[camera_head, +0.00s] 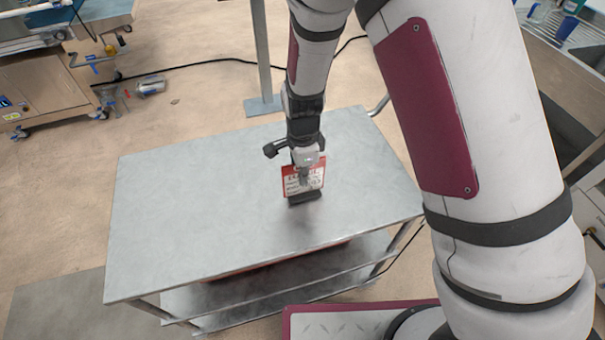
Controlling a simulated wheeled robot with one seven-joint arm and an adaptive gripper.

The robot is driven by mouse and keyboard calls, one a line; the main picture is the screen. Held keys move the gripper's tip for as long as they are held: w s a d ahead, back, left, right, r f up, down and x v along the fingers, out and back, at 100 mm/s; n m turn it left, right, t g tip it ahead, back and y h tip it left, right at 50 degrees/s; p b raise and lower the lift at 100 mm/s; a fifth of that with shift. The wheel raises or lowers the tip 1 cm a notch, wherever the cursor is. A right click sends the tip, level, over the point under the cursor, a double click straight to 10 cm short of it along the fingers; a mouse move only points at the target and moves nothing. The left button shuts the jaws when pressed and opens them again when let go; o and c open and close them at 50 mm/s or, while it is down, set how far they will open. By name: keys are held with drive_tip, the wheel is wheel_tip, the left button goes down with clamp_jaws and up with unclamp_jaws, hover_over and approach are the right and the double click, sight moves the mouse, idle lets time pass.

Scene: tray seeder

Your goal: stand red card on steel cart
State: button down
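The red card (290,185) has a white label area with print too small to read. The steel cart (190,205) has a flat grey top. My gripper (305,179) points down from above, and its fingers overlap the card's upper middle. The fingers look close together at the card, but whether they grip it is too small to tell. Whether the base touches the cart top is also unclear.
The cart top around the card is clear. Lower shelves (250,290) show below, with something red on one. A metal post (262,60) stands behind the cart. A black cable crosses the floor. A wooden cabinet on wheels (50,95) is at upper left, and a sink counter (570,60) at right.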

drive_tip(key=c, duration=2.2)
unclamp_jaws()
drive_tip(key=shift+f, duration=0.1)
drive_tip(key=o, duration=0.4)
